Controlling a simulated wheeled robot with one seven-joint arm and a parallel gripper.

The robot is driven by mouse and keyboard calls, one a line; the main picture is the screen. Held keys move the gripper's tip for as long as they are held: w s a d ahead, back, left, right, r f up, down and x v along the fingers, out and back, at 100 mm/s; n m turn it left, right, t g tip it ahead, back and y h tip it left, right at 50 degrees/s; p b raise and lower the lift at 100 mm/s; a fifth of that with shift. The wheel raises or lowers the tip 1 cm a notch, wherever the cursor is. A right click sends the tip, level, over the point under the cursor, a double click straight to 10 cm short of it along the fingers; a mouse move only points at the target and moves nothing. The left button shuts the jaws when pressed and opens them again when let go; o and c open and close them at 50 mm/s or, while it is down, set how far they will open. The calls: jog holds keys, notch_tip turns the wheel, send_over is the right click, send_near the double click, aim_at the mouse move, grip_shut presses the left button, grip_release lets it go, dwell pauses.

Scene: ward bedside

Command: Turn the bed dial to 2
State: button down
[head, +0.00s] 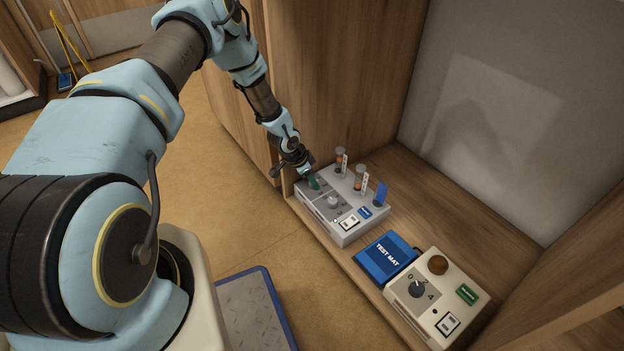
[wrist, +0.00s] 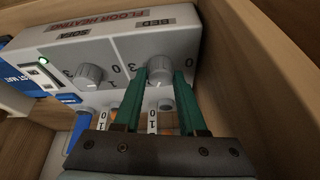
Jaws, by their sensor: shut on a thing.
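The bed dial (wrist: 160,76) is a grey round knob under the BED label on a light grey box (wrist: 105,48) marked FLOOR HEATING. My gripper (wrist: 160,75) has its two green fingers on either side of this knob and is shut on it. In the head view my gripper (head: 313,181) is at the far left corner of the box (head: 351,235), and its fingers hide the knob. Numerals show around the dial, but the fingers cover part of the scale and I cannot tell its setting. The sofa dial (wrist: 89,74) is a similar knob beside it.
Several tagged posts (head: 360,177) stand along the box's back, and a rocker switch (head: 349,223) is on its front right. A blue test mat (head: 386,256) and a second control box (head: 419,313) with a dial lie to the right. A wooden panel (head: 335,80) rises close behind my gripper.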

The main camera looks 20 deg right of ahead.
jog(key=shift+c, duration=2.3)
grip_release()
jog(key=p+v, duration=0.2)
jog(key=v, duration=0.8)
jog(key=shift+r+p, duration=0.4)
jog(key=shift+s+a, duration=0.1)
